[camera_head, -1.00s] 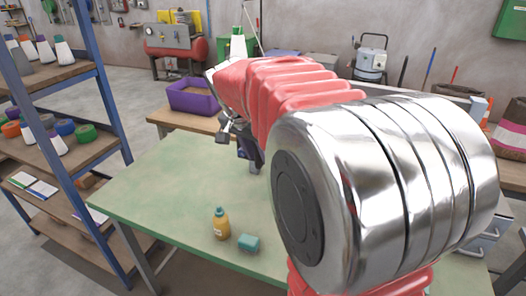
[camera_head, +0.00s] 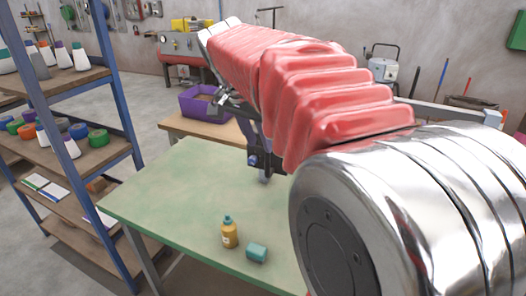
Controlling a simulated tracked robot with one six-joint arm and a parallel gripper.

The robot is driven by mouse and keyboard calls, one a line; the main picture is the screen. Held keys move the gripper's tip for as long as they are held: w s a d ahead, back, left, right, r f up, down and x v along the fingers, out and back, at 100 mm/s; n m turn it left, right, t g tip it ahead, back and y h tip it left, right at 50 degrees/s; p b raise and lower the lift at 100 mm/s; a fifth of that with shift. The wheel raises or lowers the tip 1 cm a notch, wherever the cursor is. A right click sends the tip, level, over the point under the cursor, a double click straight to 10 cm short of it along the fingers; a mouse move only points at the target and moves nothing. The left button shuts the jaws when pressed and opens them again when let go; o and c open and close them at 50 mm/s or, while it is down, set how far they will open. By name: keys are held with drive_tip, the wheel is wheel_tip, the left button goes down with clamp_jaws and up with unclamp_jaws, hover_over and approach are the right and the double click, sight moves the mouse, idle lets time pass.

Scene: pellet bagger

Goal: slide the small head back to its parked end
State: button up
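My red-sleeved arm with silver joints fills the right and middle of the view. A grey rail (camera_head: 452,112) shows right of my arm. I cannot make out the small head or its parked end; my arm hides much of that area.
The green table (camera_head: 170,200) is mostly clear, with a yellow bottle (camera_head: 229,234) and a teal block (camera_head: 257,252) near its front. A purple bin (camera_head: 200,104) sits on a wooden table behind. A blue-framed shelf (camera_head: 118,100) with spools stands at left.

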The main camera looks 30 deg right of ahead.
drive_tip(key=v, duration=0.3)
drive_tip(key=shift+a+r, duration=0.1)
drive_tip(key=shift+r, duration=0.2)
idle(0.4)
drive_tip(key=s+a+f+n+t+y, duration=0.1)
drive_tip(key=s+a+f+n+y, duration=0.15)
drive_tip(key=a+f+n, duration=0.5)
drive_tip(key=s+a+f+n+t+y, duration=0.1)
drive_tip(key=s+a+f+n, duration=0.2)
drive_tip(key=s, duration=0.4)
drive_tip(key=s+a+f+n+t, duration=0.2)
drive_tip(key=s+a+f+n, duration=0.1)
drive_tip(key=s+a+f, duration=0.2)
drive_tip(key=shift+s+a+f+y, duration=0.3)
drive_tip(key=shift+s+a, duration=0.35)
drive_tip(key=shift+s, duration=0.65)
drive_tip(key=shift+r, duration=0.1)
idle(0.8)
